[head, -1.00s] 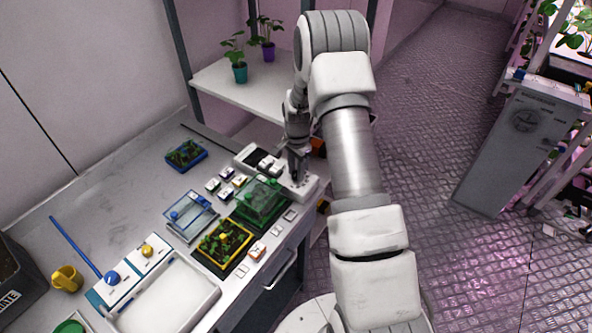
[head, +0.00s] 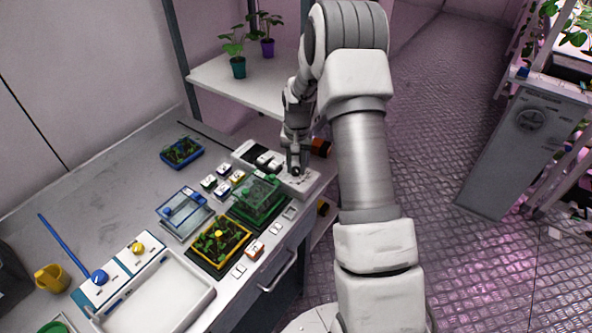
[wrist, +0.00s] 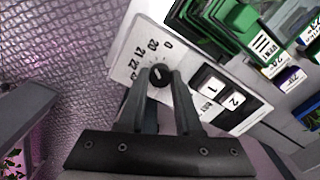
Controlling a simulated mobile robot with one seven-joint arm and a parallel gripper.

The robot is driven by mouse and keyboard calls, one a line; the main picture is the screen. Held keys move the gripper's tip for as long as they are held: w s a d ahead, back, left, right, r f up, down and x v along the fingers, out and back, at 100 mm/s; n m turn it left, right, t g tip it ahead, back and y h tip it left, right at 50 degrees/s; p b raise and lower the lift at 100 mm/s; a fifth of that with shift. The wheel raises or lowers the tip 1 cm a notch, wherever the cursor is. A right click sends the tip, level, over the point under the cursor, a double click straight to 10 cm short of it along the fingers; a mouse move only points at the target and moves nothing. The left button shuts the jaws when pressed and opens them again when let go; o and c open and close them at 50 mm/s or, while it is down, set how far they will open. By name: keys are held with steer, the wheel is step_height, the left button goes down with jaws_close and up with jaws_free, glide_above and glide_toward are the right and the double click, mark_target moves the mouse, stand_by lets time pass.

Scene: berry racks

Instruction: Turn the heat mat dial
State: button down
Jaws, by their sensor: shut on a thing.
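The heat mat dial (wrist: 159,75) is a small round black knob with a pale pointer line, on a white control box (wrist: 144,45). Printed numbers, 0 and then 20 upward, curve around one side of it. My gripper (wrist: 162,84) is shut on the dial, one finger at each side. In the head view the control box (head: 304,184) lies at the bench's right edge, and my gripper (head: 296,170) points down onto its near end. The dial is hidden there behind the gripper.
Two numbered white switches (wrist: 221,91) sit beside the dial. A green clear-lidded tray (head: 258,199) stands close to the box, with a yellow-rimmed seedling tray (head: 220,242) nearer. A shelf (head: 240,85) with potted plants stands behind. The floor to the right is open.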

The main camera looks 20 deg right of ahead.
mark_target(297, 169)
steer(key=shift+n+b, duration=0.7)
steer(key=shift+n, duration=1.4)
steer(key=c, duration=0.6)
jaws_free()
steer(key=shift+r, duration=0.1)
step_height(297, 169, up, 17)
steer(key=shift+d+r, duration=0.15)
